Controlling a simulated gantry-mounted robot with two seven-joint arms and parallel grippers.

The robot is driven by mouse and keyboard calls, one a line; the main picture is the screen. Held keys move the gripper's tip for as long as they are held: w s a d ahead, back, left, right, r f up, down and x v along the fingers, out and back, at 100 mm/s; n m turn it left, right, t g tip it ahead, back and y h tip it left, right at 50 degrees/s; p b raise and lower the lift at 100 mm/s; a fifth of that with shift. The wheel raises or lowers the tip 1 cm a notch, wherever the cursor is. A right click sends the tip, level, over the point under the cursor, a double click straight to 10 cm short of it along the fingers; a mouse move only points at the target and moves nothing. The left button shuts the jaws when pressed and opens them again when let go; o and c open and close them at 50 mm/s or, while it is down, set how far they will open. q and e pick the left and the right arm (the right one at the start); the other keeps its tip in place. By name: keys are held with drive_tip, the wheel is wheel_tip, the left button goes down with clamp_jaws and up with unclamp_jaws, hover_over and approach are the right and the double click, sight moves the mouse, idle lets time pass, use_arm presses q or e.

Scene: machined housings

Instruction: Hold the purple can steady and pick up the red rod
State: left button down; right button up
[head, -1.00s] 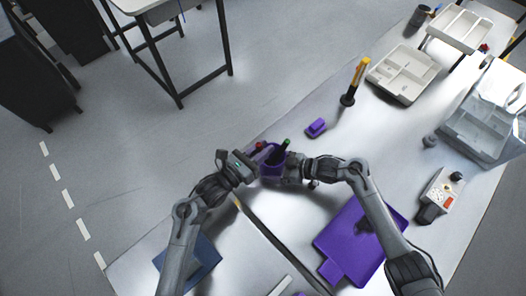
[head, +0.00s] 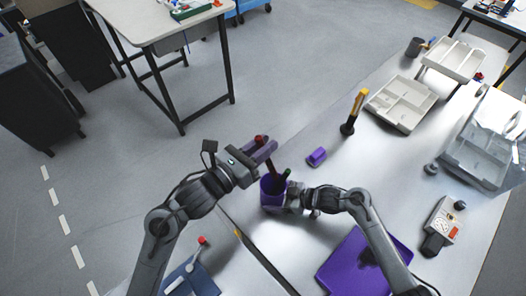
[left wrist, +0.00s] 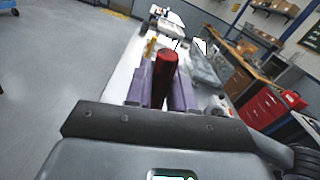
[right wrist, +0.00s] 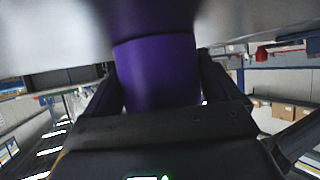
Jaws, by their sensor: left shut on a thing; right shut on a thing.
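The purple can (head: 271,196) stands upright on the table, and my right gripper (head: 289,198) is shut on its right side. The can also fills the middle of the right wrist view (right wrist: 158,72), between the dark fingers. My left gripper (head: 263,152) is shut on the red rod (head: 259,139) above the can. In the left wrist view the red rod (left wrist: 164,76) stands up between the two purple fingers. The rod's lower part looks dark and runs down toward the can's mouth; I cannot tell whether its end is inside. A dark green-tipped item (head: 287,174) sticks out of the can.
A purple block (head: 316,156) and a yellow-and-black tool (head: 354,112) stand beyond the can. A white divided tray (head: 402,103) is at the back right. A blue item (head: 190,280) lies at the front left.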

drive_tip(key=o, duration=0.5)
